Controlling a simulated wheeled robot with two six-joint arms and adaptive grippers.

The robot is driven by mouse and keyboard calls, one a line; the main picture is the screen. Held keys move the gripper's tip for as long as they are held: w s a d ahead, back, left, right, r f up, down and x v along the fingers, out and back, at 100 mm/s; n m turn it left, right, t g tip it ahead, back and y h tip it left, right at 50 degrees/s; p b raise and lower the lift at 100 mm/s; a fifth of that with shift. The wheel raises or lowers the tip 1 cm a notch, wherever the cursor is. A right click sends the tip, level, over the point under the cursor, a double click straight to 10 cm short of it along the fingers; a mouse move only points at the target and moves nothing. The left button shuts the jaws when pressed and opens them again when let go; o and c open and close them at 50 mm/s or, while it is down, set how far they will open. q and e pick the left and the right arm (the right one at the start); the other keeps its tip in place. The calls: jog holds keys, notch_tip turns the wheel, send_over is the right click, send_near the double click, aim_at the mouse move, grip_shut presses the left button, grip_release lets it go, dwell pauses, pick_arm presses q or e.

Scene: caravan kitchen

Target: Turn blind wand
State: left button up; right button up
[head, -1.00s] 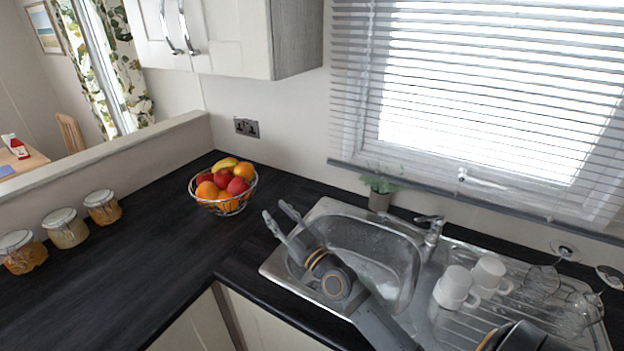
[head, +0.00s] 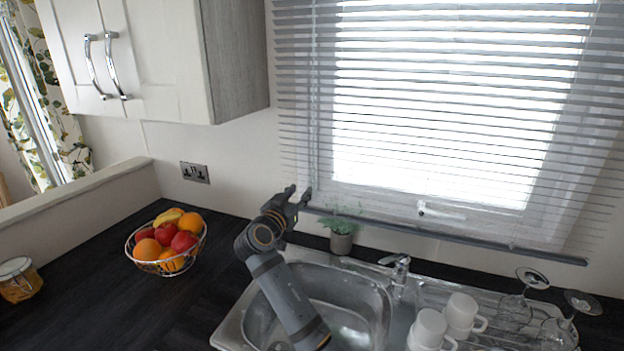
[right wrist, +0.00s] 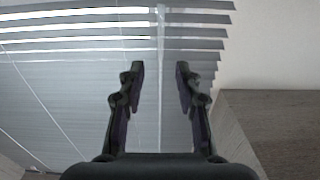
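The window blind (head: 450,100) has grey slats and hangs lowered over the window. A thin, pale upright strip, which looks like the blind wand (head: 314,100), hangs near the blind's left edge. In the right wrist view the wand (right wrist: 161,85) runs up between the fingertips, in front of the slats. My right gripper (head: 298,194) is near the blind's lower left corner, above the sink's back edge. It is open in the right wrist view (right wrist: 159,72), with a gap on both sides of the wand. I cannot tell the depth between them. My left gripper is not in view.
A small potted plant (head: 341,237) stands just right of my right gripper, behind the sink (head: 335,305). A wall cabinet (head: 235,60) is up to the left. A fruit bowl (head: 165,245) is on the counter at left. Mugs (head: 430,325) and upturned glasses (head: 515,308) stand at right.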

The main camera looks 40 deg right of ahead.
aim_at(313, 177)
jog(key=p+x, duration=0.4)
jog(key=x, duration=0.5)
jog(key=shift+w+d+r, duration=0.15)
jog(key=shift+d, duration=0.15)
jog(key=shift+w+d+p, duration=0.2)
jog(key=shift+d+p, duration=0.1)
jog(key=shift+p, duration=0.05)
grip_shut()
